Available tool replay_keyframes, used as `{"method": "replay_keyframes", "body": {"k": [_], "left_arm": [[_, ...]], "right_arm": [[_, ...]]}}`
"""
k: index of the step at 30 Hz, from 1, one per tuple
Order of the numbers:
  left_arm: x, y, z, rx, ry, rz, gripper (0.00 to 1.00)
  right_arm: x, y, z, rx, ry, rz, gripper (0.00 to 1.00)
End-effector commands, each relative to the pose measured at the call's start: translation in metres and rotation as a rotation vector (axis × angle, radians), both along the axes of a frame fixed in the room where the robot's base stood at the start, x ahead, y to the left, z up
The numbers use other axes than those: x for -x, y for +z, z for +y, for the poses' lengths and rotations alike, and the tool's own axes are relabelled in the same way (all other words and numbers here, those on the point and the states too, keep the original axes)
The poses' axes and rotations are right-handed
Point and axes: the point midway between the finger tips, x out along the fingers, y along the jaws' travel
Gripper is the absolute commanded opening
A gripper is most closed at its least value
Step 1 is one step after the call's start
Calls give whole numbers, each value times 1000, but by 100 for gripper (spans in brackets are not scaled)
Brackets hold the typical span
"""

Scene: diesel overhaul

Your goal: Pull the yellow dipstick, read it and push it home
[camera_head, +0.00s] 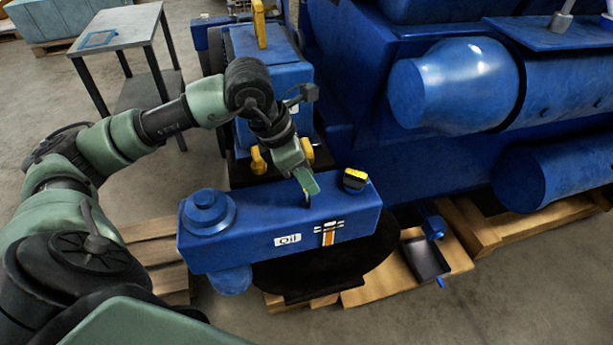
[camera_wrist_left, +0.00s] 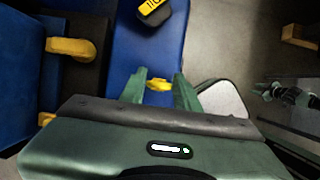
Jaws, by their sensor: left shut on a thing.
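The blue oil tank (camera_head: 255,235) with a white "Oil" label lies across the middle of the head view. My left gripper (camera_head: 309,188) is just above its top face, between a round blue cap on the left and a yellow-and-black cap (camera_head: 355,179) on the right. In the left wrist view my left gripper (camera_wrist_left: 160,84) is shut on the yellow dipstick handle (camera_wrist_left: 158,85). The dipstick's rod is largely hidden; I cannot tell how far it is in its tube. My right gripper is in neither view.
A striped orange-and-white mark (camera_head: 328,233) is on the tank's front. A large blue engine (camera_head: 455,85) fills the right. Yellow knobs (camera_head: 258,160) stand close behind my gripper. A dark tray (camera_head: 425,258) lies on a wooden pallet at lower right. A grey table (camera_head: 118,30) stands at upper left.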

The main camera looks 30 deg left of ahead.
Motion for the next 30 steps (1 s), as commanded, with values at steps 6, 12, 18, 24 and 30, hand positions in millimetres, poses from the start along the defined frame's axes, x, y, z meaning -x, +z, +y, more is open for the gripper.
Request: {"method": "replay_keyframes", "body": {"k": [6, 12, 18, 24, 30], "left_arm": [[-1, 2, 0, 2, -1, -3, 34], [0, 2, 0, 1, 0, -1, 54], [0, 3, 0, 1, 0, -1, 54], [6, 23, 7, -1, 2, -6, 54], [16, 56, 15, 0, 2, -5, 54]], "right_arm": [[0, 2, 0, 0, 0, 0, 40], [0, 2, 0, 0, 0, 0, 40], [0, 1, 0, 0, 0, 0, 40], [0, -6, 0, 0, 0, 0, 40], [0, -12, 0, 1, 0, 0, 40]]}}
